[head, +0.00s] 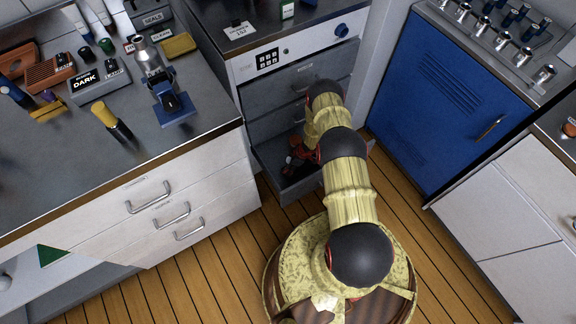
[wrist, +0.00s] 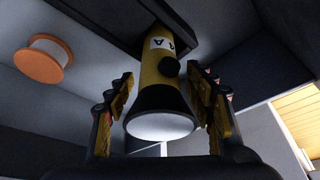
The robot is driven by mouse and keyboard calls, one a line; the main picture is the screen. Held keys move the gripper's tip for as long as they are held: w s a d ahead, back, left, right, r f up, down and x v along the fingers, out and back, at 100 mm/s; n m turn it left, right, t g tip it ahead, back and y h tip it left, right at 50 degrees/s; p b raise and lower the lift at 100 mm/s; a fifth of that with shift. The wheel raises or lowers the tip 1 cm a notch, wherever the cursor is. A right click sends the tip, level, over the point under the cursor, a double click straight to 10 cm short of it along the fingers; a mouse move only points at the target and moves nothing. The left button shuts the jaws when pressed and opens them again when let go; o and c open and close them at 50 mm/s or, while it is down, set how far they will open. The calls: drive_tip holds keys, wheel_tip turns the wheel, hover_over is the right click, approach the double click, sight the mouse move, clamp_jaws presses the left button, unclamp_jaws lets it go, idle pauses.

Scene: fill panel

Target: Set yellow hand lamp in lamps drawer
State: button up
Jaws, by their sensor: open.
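The yellow hand lamp (wrist: 158,68), with a black flared head and a pale lens, shows in the wrist view inside a grey-walled space. My gripper (wrist: 165,88) is open, with one finger on each side of the lamp. I cannot tell whether either finger touches it. In the head view, my gripper (head: 298,160) reaches down into an open grey drawer (head: 267,155) of the middle cabinet. The lamp is not clear in the head view, where my arm covers part of the drawer.
An orange and white round object (wrist: 43,58) is left of the lamp in the wrist view. A worktop (head: 190,145) with tools and small trays is at left. A blue cabinet door (head: 440,100) is at right. Wooden floor (head: 215,275) is clear at front left.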

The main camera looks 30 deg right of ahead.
drive_tip(key=p+v, duration=0.4)
drive_tip(key=v, duration=0.8)
drive_tip(key=shift+r+p, duration=0.15)
drive_tip(key=shift+p, duration=0.15)
drive_tip(key=shift+r, duration=0.1)
